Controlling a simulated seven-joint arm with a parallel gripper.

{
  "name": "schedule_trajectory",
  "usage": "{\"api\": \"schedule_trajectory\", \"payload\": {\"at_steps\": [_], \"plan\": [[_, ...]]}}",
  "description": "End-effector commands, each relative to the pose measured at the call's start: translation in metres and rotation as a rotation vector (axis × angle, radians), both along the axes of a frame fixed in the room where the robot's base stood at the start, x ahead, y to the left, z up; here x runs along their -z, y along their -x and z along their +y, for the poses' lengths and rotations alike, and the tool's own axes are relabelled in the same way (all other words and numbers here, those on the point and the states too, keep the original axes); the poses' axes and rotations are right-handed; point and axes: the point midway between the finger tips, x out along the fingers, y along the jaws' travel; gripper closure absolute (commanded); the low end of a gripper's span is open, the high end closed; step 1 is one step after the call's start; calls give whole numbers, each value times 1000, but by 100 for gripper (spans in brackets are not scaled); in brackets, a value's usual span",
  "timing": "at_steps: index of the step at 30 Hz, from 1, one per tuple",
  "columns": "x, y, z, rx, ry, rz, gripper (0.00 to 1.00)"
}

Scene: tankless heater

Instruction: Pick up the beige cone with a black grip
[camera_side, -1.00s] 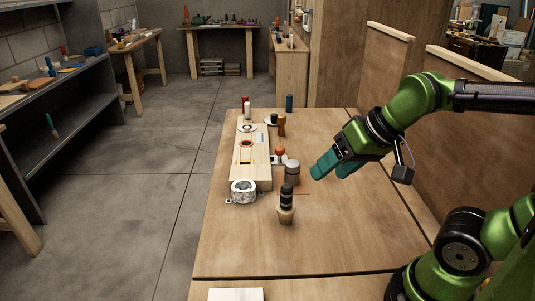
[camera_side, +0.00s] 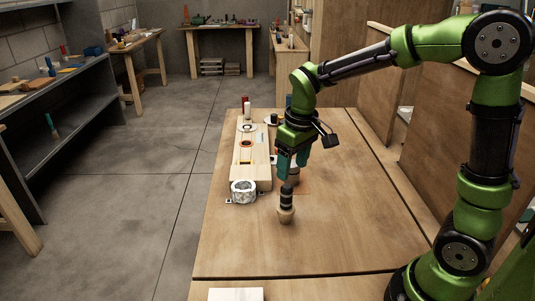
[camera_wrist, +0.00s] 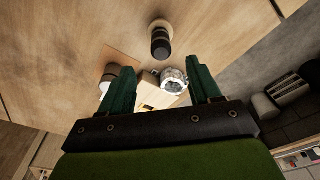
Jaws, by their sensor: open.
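The beige cone with a black grip stands upright on the wooden table. Its beige base (camera_side: 286,215) is down and its black grip (camera_side: 287,197) points up. The grip also shows in the wrist view (camera_wrist: 160,42), at the top middle. My gripper (camera_side: 292,177) points down with its teal fingers just above and behind the cone in the side view. In the wrist view my gripper (camera_wrist: 163,88) is open and empty, its two fingers apart, with the cone beyond the fingertips. I cannot tell whether a finger touches the grip in the side view.
A silver ribbed ring (camera_side: 243,192) sits at the near end of a wooden board (camera_side: 255,177) left of the cone. A dark-topped cylinder (camera_wrist: 118,78) stands close by, partly hidden by my fingers in the side view. The table right of and before the cone is clear.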

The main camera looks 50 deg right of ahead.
Motion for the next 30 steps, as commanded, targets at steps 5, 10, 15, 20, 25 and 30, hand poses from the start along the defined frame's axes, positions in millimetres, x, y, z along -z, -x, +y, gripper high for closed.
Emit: {"api": "schedule_trajectory", "payload": {"at_steps": [5, 10, 15, 20, 25, 30], "plan": [[38, -4, 0, 2, -1, 4, 37], [56, -7, 0, 2, -1, 1, 37], [68, -9, 1, 2, -1, 2, 37], [93, -13, 1, 3, -1, 4, 37], [109, -16, 1, 2, -1, 1, 37], [110, -16, 1, 2, -1, -2, 37]]}}
